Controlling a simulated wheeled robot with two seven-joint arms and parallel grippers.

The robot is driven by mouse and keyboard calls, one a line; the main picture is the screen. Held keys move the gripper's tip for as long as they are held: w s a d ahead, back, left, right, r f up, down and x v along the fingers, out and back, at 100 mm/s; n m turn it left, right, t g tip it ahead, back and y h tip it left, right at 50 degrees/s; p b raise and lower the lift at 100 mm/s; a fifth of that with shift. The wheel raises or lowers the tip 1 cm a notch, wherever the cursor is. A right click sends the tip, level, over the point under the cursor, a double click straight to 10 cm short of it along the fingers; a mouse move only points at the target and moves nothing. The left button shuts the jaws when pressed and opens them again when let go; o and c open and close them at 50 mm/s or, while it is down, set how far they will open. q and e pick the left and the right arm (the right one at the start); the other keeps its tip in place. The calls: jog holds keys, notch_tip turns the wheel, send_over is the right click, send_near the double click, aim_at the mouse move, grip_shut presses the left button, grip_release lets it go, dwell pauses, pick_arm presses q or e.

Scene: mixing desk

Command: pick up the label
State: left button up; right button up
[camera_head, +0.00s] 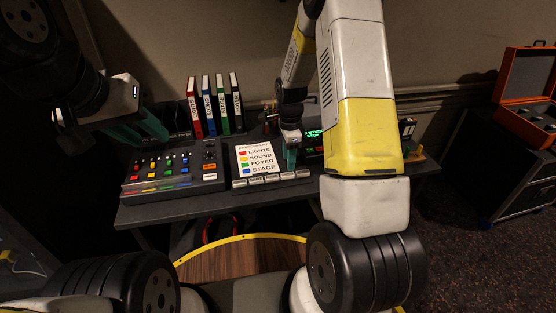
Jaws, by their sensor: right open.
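Several small pale labels (271,179) sit in a row on a dark strip at the desk's front edge, below a white card (258,158) reading lights, sound, foyer and stage. Which label is meant, I cannot tell. My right gripper (290,158) points down over the right end of the row, beside the card. It is open, and its fingers look edge-on, partly overlapping. Whether it touches a label is unclear. My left gripper (143,130) hangs above the back left of the mixing console (174,170), with teal fingers; its gap is not clear.
Red, blue, green and black binders (221,104) stand at the back of the desk. A green-lit display (313,133) is partly hidden by my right arm. An orange open case (526,80) stands on a black case at right. A round yellow-rimmed wooden surface (238,260) is below.

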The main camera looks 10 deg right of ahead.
aim_at(287, 174)
jog(key=f, duration=0.5)
jog(key=shift+s+a+f, duration=0.2)
jog(key=shift+f, duration=0.15)
grip_shut()
